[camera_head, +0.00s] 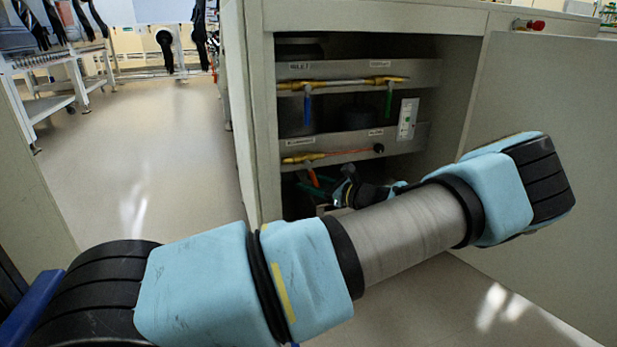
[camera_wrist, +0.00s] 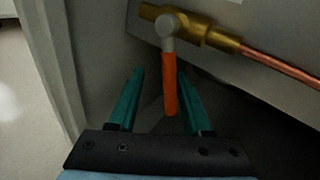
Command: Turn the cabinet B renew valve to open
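A brass valve (camera_wrist: 196,29) on a copper line has an orange lever handle (camera_wrist: 170,85), which hangs down along its length. The handle also shows in the head view (camera_head: 313,177), on the lower panel inside the open cabinet. My gripper (camera_wrist: 161,88) is open, with one teal finger on each side of the orange handle and a gap on both sides. In the head view my gripper (camera_head: 311,188) is at the lower left of the cabinet opening, partly hidden behind my arm. Labels are too small to read, so I cannot tell which valve is the renew valve.
Above, an upper panel (camera_head: 345,72) carries a blue handle (camera_head: 307,108) and a green handle (camera_head: 389,99), both hanging down. A black knob (camera_head: 379,148) sits at the right of the lower line. The cabinet's left side wall (camera_head: 250,130) is close to my gripper.

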